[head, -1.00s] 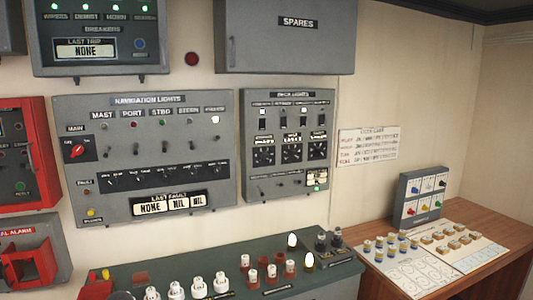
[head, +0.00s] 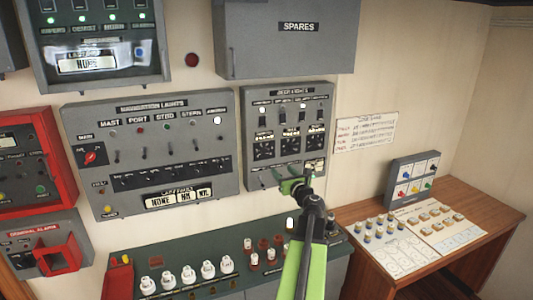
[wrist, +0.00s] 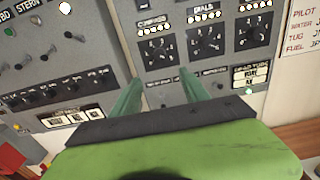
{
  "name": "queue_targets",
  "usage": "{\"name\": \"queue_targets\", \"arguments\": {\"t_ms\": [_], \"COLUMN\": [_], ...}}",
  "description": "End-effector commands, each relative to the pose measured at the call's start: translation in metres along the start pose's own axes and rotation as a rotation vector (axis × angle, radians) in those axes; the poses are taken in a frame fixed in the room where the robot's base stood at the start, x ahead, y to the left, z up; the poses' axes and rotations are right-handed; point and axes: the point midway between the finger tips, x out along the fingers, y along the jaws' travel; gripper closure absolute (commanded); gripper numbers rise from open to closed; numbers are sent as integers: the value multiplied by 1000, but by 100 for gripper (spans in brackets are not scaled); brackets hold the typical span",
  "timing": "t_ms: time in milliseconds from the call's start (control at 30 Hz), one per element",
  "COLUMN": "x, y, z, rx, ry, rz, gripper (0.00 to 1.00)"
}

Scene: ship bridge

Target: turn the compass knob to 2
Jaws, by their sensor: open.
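The compass knob (wrist: 158,51) is a dark rotary knob on a black square dial with white marks, under a label that reads like "COMPASS" in the wrist view. In the head view it is the leftmost knob (head: 264,150) of three in the right grey panel. Its pointer setting is too small to read surely. My gripper (wrist: 161,79) has two green fingers, spread apart and empty, just below the compass dial in the wrist view. In the head view my gripper (head: 287,175) is in front of the panel's lower part. I cannot tell whether it touches the panel.
The dials knob (wrist: 206,41) is close on the right, with another knob beyond. The navigation lights panel (head: 150,186) is to the left. Below is a green console (head: 235,286) with several white and red pieces. A wooden desk (head: 500,225) stands to the right.

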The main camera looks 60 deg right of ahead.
Motion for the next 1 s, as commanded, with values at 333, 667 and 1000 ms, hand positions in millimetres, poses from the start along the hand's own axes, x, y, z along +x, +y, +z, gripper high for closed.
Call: {"name": "queue_targets", "arguments": {"t_ms": [333,667,1000], "x": [78,152,171], "y": [-1,0,1], "z": [-1,-1,-1], "rx": [-4,-5,-5], "ry": [1,1,1], "rz": [4,3,2], "gripper": [47,47,47]}}
